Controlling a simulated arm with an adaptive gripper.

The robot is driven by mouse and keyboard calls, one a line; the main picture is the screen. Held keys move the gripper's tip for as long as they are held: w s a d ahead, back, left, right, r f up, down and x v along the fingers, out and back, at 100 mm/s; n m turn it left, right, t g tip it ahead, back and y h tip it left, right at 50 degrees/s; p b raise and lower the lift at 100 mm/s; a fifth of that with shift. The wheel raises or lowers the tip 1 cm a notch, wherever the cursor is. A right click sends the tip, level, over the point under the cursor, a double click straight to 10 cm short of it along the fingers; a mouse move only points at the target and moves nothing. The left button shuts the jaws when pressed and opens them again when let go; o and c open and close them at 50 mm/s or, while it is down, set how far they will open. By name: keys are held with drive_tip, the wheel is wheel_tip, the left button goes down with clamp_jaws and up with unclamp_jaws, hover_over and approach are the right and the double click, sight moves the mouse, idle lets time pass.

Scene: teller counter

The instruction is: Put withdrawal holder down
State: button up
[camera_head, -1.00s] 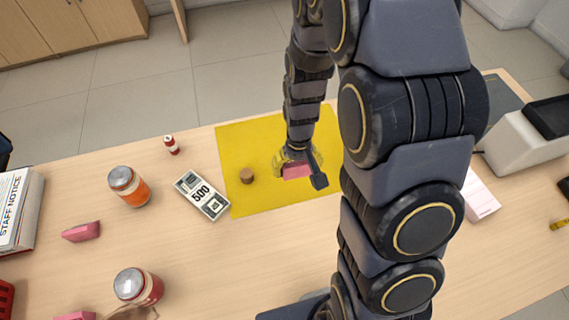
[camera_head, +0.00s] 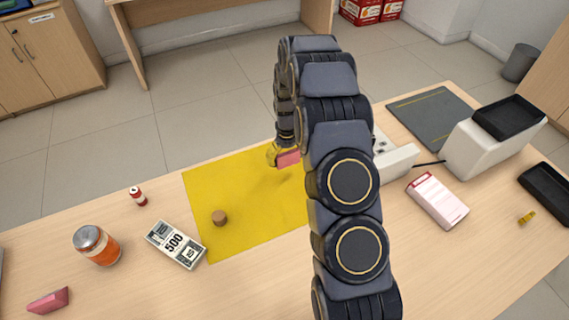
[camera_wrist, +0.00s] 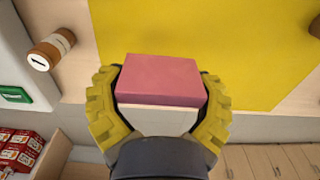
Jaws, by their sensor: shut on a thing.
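In the head view the pink holder (camera_head: 288,158) shows beside a yellow finger, over the far part of the yellow mat (camera_head: 245,235). The rest of my gripper there is partly hidden by my arm. I cannot tell its exact height above the counter.
A small brown cylinder (camera_head: 219,217) stands on the mat. A banknote bundle (camera_head: 175,245), an orange-labelled jar (camera_head: 97,246) and another pink block (camera_head: 48,300) are to the left. A pink-and-white pad (camera_head: 437,199) and a white machine (camera_head: 490,140) are to the right.

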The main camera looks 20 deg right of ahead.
sight(285, 164)
drive_tip(key=w+f, duration=0.2)
drive_tip(key=f, duration=0.1)
drive_tip(key=shift+w+d+f, duration=0.15)
drive_tip(key=shift+w+d, duration=0.1)
drive_tip(key=shift+d, duration=0.1)
wheel_tip(285, 164, down, 3)
drive_tip(key=o, duration=1.1)
